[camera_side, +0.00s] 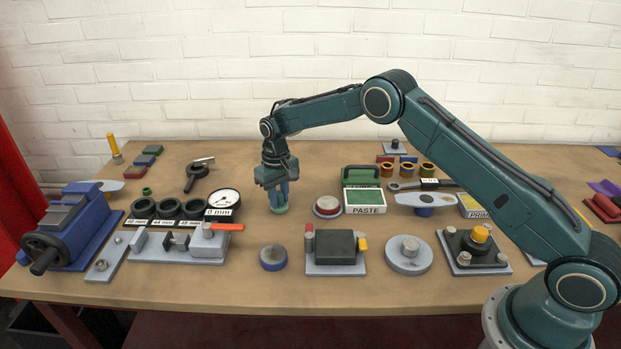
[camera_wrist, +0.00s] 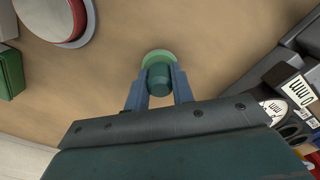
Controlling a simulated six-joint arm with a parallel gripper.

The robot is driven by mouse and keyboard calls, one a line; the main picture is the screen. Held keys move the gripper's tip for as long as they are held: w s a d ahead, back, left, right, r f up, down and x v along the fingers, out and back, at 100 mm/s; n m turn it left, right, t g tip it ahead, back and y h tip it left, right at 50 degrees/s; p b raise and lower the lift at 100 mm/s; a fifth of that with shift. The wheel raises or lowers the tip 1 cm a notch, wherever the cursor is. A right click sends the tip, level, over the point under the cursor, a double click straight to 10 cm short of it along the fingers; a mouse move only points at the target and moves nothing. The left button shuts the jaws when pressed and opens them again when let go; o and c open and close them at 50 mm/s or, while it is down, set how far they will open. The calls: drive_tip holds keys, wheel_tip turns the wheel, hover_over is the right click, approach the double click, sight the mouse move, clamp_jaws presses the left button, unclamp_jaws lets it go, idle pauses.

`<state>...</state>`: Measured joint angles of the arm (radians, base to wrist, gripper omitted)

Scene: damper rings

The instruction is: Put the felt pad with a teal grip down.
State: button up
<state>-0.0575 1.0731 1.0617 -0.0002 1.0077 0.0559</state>
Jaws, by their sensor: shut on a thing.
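My gripper (camera_side: 279,196) points down over the middle of the table, with its blue fingers shut on the teal grip of the felt pad (camera_side: 279,210). In the wrist view my gripper (camera_wrist: 158,82) has a finger on each side of the round dark teal grip, and the light green pad (camera_wrist: 157,55) shows below it. The pad is at or very close to the table top; I cannot tell whether it touches. Its underside is hidden.
A red and white round piece (camera_side: 327,207) and the PASTE box (camera_side: 365,203) stand to the right. A dial gauge (camera_side: 223,200) and dark rings (camera_side: 168,209) are to the left. A blue-rimmed round part (camera_side: 273,258) lies in front. Bare table surrounds the pad.

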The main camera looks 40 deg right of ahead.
drive_tip(key=shift+f, duration=0.1)
drive_tip(key=o, duration=0.9)
drive_tip(key=shift+o, duration=0.2)
wheel_tip(320, 180, up, 14)
drive_tip(key=shift+f, duration=0.1)
idle(0.4)
clamp_jaws()
